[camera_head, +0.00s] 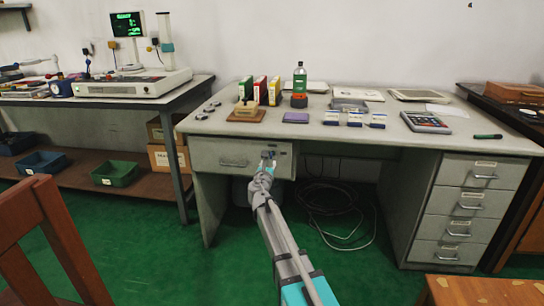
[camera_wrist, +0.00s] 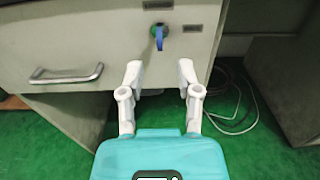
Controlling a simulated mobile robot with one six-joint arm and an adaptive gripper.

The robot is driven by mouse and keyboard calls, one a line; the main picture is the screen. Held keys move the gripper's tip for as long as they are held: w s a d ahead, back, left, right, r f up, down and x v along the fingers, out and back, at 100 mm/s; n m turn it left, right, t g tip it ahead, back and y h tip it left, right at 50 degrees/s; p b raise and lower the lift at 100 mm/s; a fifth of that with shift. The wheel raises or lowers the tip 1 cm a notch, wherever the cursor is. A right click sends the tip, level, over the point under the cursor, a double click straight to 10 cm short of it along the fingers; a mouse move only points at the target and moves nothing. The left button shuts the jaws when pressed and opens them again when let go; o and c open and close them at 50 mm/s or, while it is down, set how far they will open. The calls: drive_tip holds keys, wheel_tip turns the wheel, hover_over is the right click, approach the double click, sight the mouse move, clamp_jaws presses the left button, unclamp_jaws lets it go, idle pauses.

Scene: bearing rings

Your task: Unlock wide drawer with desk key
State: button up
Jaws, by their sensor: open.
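The wide drawer (camera_head: 225,160) is closed under the left part of the desk. Its front also fills the upper left of the wrist view (camera_wrist: 60,40), with a metal bar handle (camera_wrist: 67,76) at left. A key with a blue head (camera_wrist: 159,40) sits at the lock on the drawer's right part. My gripper (camera_wrist: 160,75) is open and empty, its two fingers apart, below and in front of the key. In the head view my gripper (camera_head: 267,162) is in front of the drawer's right end and hides the key. I cannot tell how deep the key sits.
The desk top (camera_head: 330,135) holds boxes, a bottle, a calculator and small packs. A column of small drawers (camera_head: 470,205) stands at right. Cables (camera_head: 340,210) lie on the green floor under the desk. A wooden chair (camera_head: 50,240) stands at front left.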

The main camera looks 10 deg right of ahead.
sight(274, 152)
drive_tip(key=x, duration=0.8)
clamp_jaws()
drive_tip(key=shift+d, duration=0.2)
drive_tip(key=shift+a, duration=0.1)
